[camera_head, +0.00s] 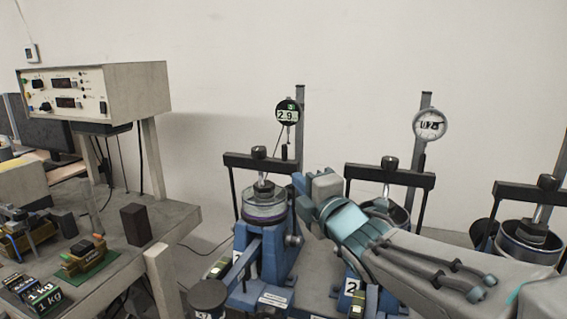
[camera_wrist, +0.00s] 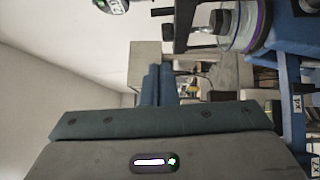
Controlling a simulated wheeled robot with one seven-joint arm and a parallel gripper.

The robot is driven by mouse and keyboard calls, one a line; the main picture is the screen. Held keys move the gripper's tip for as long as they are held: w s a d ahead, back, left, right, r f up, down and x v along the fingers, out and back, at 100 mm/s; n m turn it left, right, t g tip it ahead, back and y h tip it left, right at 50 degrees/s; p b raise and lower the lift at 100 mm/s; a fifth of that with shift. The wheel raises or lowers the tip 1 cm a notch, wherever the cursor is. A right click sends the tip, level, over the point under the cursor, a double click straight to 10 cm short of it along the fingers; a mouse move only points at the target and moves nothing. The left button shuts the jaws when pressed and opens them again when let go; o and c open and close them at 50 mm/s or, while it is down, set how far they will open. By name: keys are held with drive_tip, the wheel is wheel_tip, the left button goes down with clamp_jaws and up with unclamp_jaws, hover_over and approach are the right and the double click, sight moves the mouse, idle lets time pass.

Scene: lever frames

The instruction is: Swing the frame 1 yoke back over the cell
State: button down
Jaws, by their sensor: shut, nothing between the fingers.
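The frame 1 yoke (camera_head: 240,161) is a black crossbar with a knob on top and side rods, at the left frame in the head view. The frame 1 cell (camera_head: 265,211), clear with a purple ring, sits on a blue stand below the crossbar. I cannot tell whether the yoke is squarely over the cell or leaning back. The wrist view, turned sideways, shows the yoke (camera_wrist: 184,26) and cell (camera_wrist: 247,28) at upper right. My gripper (camera_head: 299,190) is just right of the cell, apart from the yoke. Its blue fingers (camera_wrist: 158,84) are together and empty.
A digital gauge (camera_head: 288,112) hangs on the post behind frame 1. Frame 2, with a round dial (camera_head: 429,125), stands to the right, partly behind my arm; a third frame's cell (camera_head: 528,240) is at the far right. A bench with an instrument box (camera_head: 137,91) is at left.

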sight(285, 155)
drive_tip(key=p+x, duration=0.1)
drive_tip(key=x, duration=0.3)
drive_tip(key=d+p+x, duration=0.1)
drive_tip(key=x, duration=0.3)
drive_tip(key=p+x, duration=0.2)
drive_tip(key=x, duration=0.2)
drive_tip(key=shift+w+d+r, duration=0.2)
drive_tip(key=shift+w+d, duration=0.05)
drive_tip(key=shift+d, duration=0.05)
drive_tip(key=shift+w+d+p, duration=0.25)
drive_tip(key=shift+w+p, duration=0.05)
drive_tip(key=shift+w, duration=0.35)
drive_tip(key=shift+w, duration=0.1)
